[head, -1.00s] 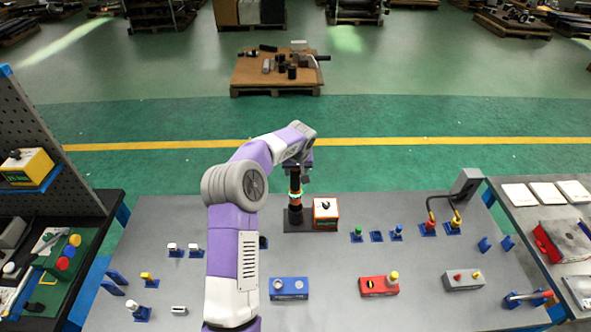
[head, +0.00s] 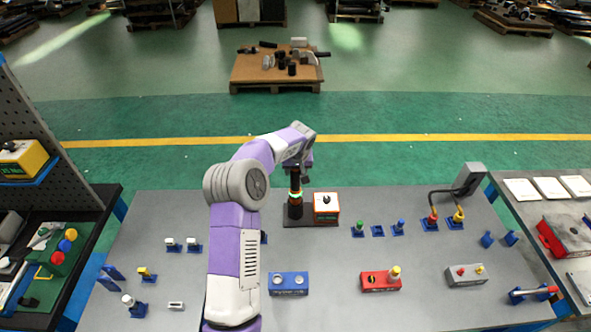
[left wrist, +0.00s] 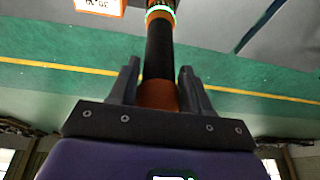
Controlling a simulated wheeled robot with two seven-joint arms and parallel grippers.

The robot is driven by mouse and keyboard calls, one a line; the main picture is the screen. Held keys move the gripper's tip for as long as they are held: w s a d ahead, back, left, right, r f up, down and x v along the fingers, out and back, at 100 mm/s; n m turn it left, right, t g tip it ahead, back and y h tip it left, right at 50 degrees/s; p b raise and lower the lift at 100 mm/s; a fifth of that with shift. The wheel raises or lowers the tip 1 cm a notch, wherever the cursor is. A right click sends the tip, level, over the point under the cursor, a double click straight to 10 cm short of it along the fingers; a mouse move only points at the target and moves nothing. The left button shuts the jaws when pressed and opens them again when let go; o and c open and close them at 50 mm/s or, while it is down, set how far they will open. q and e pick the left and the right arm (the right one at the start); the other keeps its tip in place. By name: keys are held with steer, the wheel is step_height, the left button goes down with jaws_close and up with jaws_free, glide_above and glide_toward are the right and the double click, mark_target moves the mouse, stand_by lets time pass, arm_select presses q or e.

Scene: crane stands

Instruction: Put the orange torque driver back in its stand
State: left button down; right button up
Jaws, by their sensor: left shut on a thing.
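The torque driver (head: 295,182) is an upright dark cylinder with orange bands and a glowing green ring. Its stand (head: 295,211) is a black cup on a dark base plate, beside a white and orange box (head: 326,207). The driver's lower end lines up with the cup in the head view; how deep it sits I cannot tell. My left gripper (head: 296,165) is shut on the driver's upper part. In the left wrist view the two fingers (left wrist: 160,82) flank the black handle (left wrist: 160,52); the cup is not clearly seen there. My right gripper is not in view.
The grey table (head: 340,250) holds a blue box (head: 289,283), a red box (head: 380,281), a grey box (head: 466,274) and small coloured pegs. A grey post with cables (head: 468,180) stands at the back right. The table is bare between stand and front boxes.

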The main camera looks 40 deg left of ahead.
arm_select(q)
steer(key=shift+f+b, duration=1.15)
steer(key=shift+f, duration=0.25)
steer(key=shift+c, duration=2.4)
jaws_free()
steer(key=shift+r, duration=0.1)
steer(key=shift+o, duration=0.3)
steer(key=shift+s+f, duration=0.1)
steer(key=shift+f, duration=0.15)
steer(key=shift+r, duration=0.15)
steer(key=shift+p+v, duration=0.9)
steer(key=shift+v, duration=1.65)
steer(key=v, duration=0.7)
steer(key=shift+r, duration=0.25)
